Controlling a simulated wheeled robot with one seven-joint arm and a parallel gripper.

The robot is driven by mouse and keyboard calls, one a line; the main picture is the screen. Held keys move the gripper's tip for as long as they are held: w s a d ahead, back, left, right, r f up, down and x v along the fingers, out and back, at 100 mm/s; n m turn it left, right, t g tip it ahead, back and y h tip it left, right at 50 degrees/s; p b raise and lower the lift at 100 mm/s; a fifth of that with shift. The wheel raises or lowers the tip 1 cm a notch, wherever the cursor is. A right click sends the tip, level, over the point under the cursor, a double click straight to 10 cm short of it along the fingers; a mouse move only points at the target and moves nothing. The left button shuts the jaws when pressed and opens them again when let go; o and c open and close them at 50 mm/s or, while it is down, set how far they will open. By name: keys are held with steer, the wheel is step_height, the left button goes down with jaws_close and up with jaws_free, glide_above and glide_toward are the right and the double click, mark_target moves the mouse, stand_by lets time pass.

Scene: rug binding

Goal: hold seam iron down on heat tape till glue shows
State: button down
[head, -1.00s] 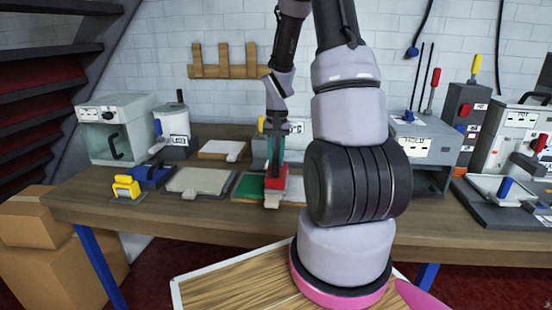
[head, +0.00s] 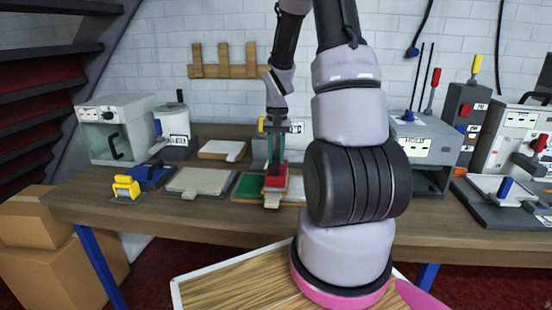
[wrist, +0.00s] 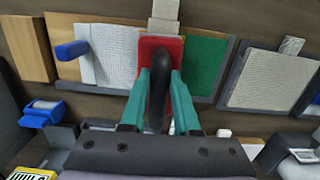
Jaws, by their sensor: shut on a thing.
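The seam iron (head: 275,178) is a red block with a black upright handle (wrist: 158,85). My gripper (head: 275,152) is shut on this handle, its teal fingers on either side in the wrist view (wrist: 158,92). The iron rests over the join between a green panel (wrist: 206,62) and a whitish woven piece (wrist: 110,55). A pale strip, seemingly the heat tape (wrist: 165,12), sticks out from under the iron. In the head view, a thin orange-tan band shows at the iron's front edge; I cannot tell if it is glue. The tape under the iron is hidden.
A grey-framed woven pad (head: 201,181) lies left of the green panel on the wooden bench (head: 90,208). Yellow (head: 127,188) and blue (head: 152,174) handled tools sit further left. A blue handle (wrist: 72,50) stands beside the woven piece.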

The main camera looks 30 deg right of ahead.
steer(key=shift+w+r, duration=0.15)
steer(key=shift+r, duration=3)
